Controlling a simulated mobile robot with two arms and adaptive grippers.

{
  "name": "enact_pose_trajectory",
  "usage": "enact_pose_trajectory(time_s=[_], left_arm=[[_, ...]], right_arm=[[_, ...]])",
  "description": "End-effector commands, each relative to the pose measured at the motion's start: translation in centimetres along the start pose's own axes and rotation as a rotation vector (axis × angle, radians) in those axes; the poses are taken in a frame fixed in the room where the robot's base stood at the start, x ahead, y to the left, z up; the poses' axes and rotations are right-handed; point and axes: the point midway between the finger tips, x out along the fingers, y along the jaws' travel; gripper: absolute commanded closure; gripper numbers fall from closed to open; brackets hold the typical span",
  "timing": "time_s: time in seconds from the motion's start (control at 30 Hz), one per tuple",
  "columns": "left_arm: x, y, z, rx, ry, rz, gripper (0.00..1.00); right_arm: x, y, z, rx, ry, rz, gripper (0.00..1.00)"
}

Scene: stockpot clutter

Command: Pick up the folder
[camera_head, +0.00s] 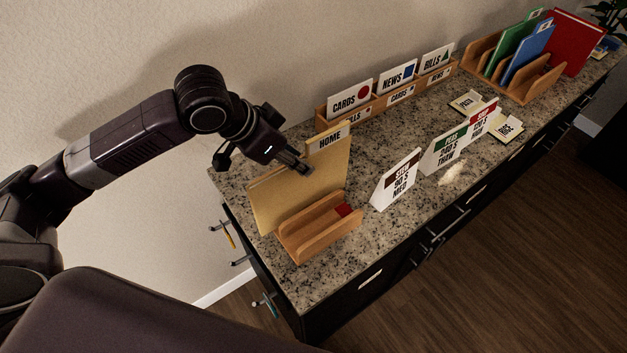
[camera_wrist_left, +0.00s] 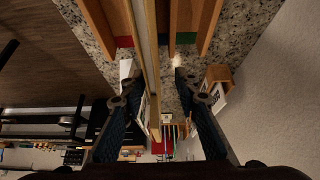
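The tan folder (camera_head: 320,175) with a HOME tab stands upright, slightly tilted, in a small wooden rack (camera_head: 318,228) at the near left end of the counter. My left gripper (camera_head: 302,168) is at the folder's upper part, just below the tab. In the left wrist view the folder (camera_wrist_left: 151,62) shows edge-on between the two spread fingers of the left gripper (camera_wrist_left: 158,82), nearer the left finger. Gaps show on both sides, so the gripper is open. The folder's lower edge is hidden in the rack. My right gripper is not in view.
A wooden sorter (camera_head: 385,100) with CARDS, NEWS and BILLS cards stands along the wall. White label signs (camera_head: 396,181) stand to the right. A farther rack (camera_head: 540,83) holds green and blue folders beside a red one (camera_head: 577,43). Bare granite (camera_head: 370,240) lies right of the near rack.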

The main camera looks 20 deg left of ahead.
Motion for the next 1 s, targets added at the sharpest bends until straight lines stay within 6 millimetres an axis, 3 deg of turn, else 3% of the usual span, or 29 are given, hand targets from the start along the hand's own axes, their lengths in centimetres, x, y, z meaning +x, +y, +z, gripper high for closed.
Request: enact_pose_trajectory(time_s=[0.5, 0.8, 1.0], left_arm=[[6.5, 0.9, -0.4, -0.001, -0.002, 0.002, 0.71], [7.2, 0.9, -0.2, 0.001, -0.001, 0.001, 0.71], [7.2, 0.9, -0.2, 0.001, -0.001, 0.001, 0.92]], right_arm=[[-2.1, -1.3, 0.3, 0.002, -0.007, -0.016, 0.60], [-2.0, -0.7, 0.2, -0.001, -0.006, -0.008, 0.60], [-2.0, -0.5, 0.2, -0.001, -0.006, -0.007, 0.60]])
